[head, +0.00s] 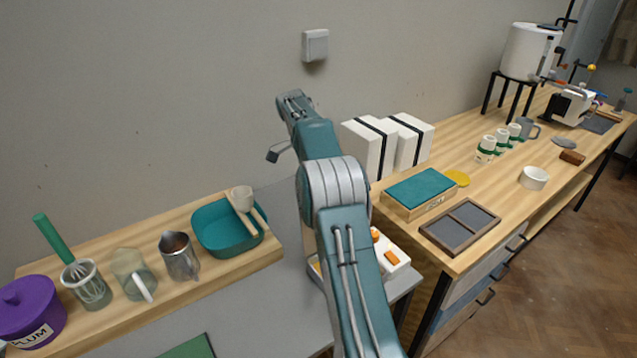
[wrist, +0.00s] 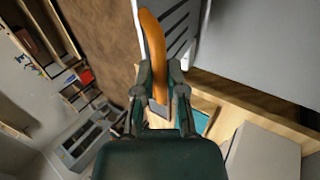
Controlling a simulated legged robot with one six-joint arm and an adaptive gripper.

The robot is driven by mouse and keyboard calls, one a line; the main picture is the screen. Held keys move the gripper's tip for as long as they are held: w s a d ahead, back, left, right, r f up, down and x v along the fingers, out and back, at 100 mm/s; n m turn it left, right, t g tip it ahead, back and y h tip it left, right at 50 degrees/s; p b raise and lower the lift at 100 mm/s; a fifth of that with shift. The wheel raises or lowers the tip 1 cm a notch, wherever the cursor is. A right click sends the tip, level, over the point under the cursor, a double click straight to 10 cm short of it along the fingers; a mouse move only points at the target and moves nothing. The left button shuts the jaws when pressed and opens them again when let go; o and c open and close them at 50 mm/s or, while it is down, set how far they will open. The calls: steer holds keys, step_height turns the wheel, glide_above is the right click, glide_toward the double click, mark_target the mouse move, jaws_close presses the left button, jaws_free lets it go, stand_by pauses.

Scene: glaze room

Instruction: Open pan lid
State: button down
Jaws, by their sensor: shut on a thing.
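My gripper (wrist: 160,78) is shut on a long, curved orange piece (wrist: 154,40) in the wrist view. The piece sticks out past the fingertips, and I cannot tell what it belongs to. My gripper's fingers are hidden in the head view, where my arm rises up the middle. A purple lidded pot (head: 30,310) marked PLUM stands at the far left of the head view. Its lid (head: 22,292) with a round knob sits on top. No lid shows clearly in the wrist view.
A whisk cup (head: 88,290), a glass jug (head: 133,275), a metal jug (head: 180,258) and a teal basin (head: 212,236) line the left wooden shelf. White boxes (head: 368,148), a teal-topped box (head: 420,192) and a framed tray (head: 460,226) occupy the right bench.

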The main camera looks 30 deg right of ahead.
steer(key=shift+w, duration=0.15)
stand_by(0.4)
steer(key=c, duration=0.7)
jaws_free()
steer(key=shift+r, duration=0.1)
